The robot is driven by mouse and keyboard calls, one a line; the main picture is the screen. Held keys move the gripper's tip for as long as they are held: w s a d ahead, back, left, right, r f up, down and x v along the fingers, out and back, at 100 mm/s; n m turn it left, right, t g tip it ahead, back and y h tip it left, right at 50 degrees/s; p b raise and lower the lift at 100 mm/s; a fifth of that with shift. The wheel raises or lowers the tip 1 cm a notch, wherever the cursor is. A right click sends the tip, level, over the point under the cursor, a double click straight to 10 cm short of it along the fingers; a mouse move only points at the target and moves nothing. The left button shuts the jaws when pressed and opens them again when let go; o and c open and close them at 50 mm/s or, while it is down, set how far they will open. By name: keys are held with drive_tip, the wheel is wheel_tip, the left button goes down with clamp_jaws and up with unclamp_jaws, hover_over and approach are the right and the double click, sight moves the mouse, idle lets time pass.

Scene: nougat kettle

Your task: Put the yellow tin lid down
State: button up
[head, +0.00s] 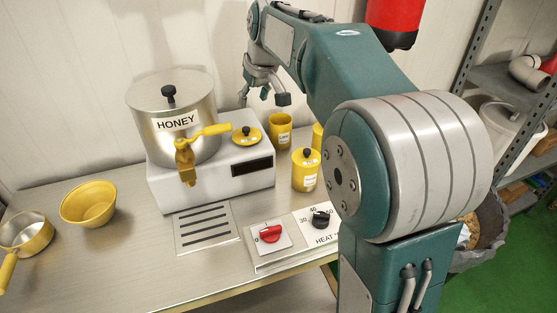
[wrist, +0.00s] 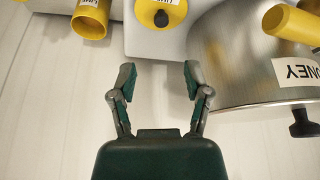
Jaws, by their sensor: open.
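The yellow tin lid (head: 247,135) with a black knob lies on top of the white machine body, right of the honey pot. It also shows in the wrist view (wrist: 176,12), beyond my fingertips. My gripper (head: 265,95) is open and empty, above and behind the lid, apart from it. In the wrist view my gripper (wrist: 159,80) has its two fingers spread with nothing between them. An open yellow tin (head: 280,131) stands on the table right of the machine. It shows at the upper left of the wrist view (wrist: 92,18).
The steel honey pot (head: 150,130) with its yellow tap sits on the machine (head: 215,185). A lidded yellow tin (head: 306,172), a yellow bowl (head: 89,204) and a saucepan (head: 28,234) stand on the table. Red and black knobs are at the front. The wall is close behind my gripper.

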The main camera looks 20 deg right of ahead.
drive_tip(key=s+f+m, duration=0.1)
drive_tip(key=s+f, duration=0.3)
drive_tip(key=s, duration=1.1)
drive_tip(key=s+a+f+m+t+h, duration=0.1)
drive_tip(key=s+f, duration=0.3)
drive_tip(key=s, duration=1.1)
drive_tip(key=shift+s+a+m, duration=0.15)
drive_tip(key=shift+s+m, duration=0.25)
drive_tip(key=shift+m, duration=0.1)
